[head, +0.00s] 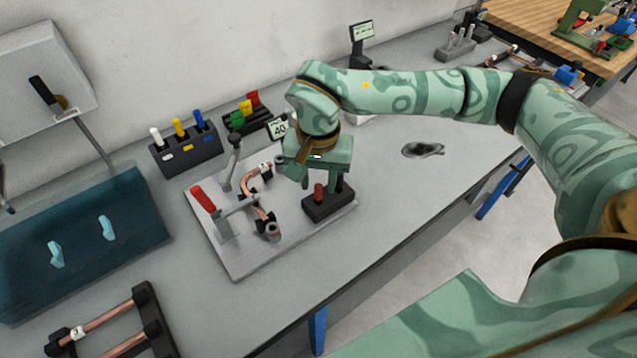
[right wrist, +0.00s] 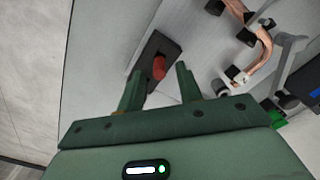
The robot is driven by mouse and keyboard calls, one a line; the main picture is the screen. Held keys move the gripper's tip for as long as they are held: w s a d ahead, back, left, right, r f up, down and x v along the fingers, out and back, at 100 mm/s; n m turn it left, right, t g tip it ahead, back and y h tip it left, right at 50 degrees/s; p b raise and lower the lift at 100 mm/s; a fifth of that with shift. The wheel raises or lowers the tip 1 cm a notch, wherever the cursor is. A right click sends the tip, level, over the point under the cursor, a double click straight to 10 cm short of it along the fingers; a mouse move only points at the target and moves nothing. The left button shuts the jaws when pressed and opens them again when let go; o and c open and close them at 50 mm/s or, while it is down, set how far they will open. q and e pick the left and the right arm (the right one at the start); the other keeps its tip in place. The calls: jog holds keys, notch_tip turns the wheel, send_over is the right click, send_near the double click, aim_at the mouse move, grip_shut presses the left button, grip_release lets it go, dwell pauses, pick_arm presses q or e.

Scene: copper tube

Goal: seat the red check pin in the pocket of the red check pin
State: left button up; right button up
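The red check pin (head: 319,192) stands upright in a dark block (head: 328,207) at the right end of a light fixture plate (head: 245,262). The right wrist view shows the pin's red top (right wrist: 159,68) and the dark block (right wrist: 168,48) too. My right gripper (head: 323,187) is open, its fingers apart and pointing down at the block. In the right wrist view its fingertips (right wrist: 160,76) lie to either side of the pin with a gap on each side, and no grip on it shows. How deep the pin sits is hidden. My left gripper is not in view.
A bent copper tube (head: 256,188) lies clamped on the plate beside a red-handled clamp (head: 203,199). Behind stand a dark rack (head: 186,156) with white, yellow and blue pins and a holder with green, yellow and red pieces (head: 246,108). The bench (head: 400,195) right of the plate is mostly clear.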

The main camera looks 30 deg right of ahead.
notch_tip(320, 180, up, 10)
jog(key=p, duration=0.1)
jog(key=shift+s, duration=0.1)
dwell(0.5)
